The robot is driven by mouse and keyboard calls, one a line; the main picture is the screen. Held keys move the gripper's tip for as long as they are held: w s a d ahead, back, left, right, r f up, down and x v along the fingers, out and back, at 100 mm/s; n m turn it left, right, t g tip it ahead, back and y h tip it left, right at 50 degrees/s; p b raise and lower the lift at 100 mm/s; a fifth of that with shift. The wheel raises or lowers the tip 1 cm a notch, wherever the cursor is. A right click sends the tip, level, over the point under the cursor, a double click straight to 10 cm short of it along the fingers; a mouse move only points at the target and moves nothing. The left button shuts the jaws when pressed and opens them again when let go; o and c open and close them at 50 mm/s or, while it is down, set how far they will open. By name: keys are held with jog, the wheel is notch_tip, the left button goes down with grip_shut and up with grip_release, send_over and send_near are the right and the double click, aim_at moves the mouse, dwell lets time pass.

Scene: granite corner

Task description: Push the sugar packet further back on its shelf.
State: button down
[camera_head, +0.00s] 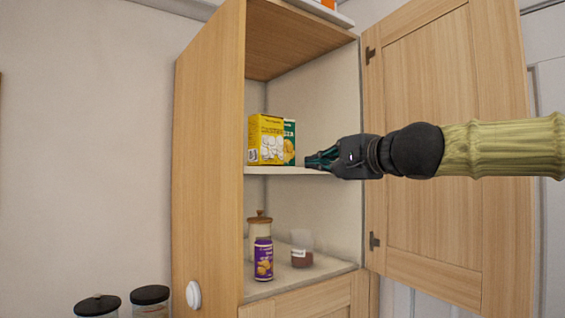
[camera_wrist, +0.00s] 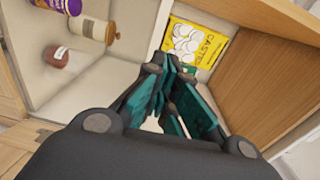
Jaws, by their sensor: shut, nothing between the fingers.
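The sugar packet (camera_head: 266,141) is a yellow box standing upright on the upper shelf (camera_head: 285,170) of the open cabinet, at its left side. Its yellow face with pale round shapes and the letters "CASTE" shows in the wrist view (camera_wrist: 198,38). My gripper (camera_head: 310,162) is shut and empty, low over the shelf's front edge, to the right of the packet. In the wrist view my gripper (camera_wrist: 174,68) points toward the packet and overlaps its lower edge. I cannot tell whether they touch.
A green packet (camera_head: 289,143) stands right beside the sugar packet. The open door (camera_head: 440,130) is at the right, behind my arm.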

aim_at(276, 154)
jog(key=shift+y, duration=0.3)
jog(key=shift+r+p+x, duration=0.45)
jog(key=shift+p+x, duration=0.05)
jog(key=shift+x, duration=1.7)
jog(key=shift+r+p+x, duration=0.45)
jog(key=shift+x, duration=1.8)
jog(key=shift+r+p+x, duration=0.4)
jog(key=shift+p+x, duration=0.1)
jog(key=shift+x, duration=1.7)
jog(key=shift+a, duration=0.1)
jog(key=shift+x, duration=1.75)
jog(key=shift+s+r, duration=0.1)
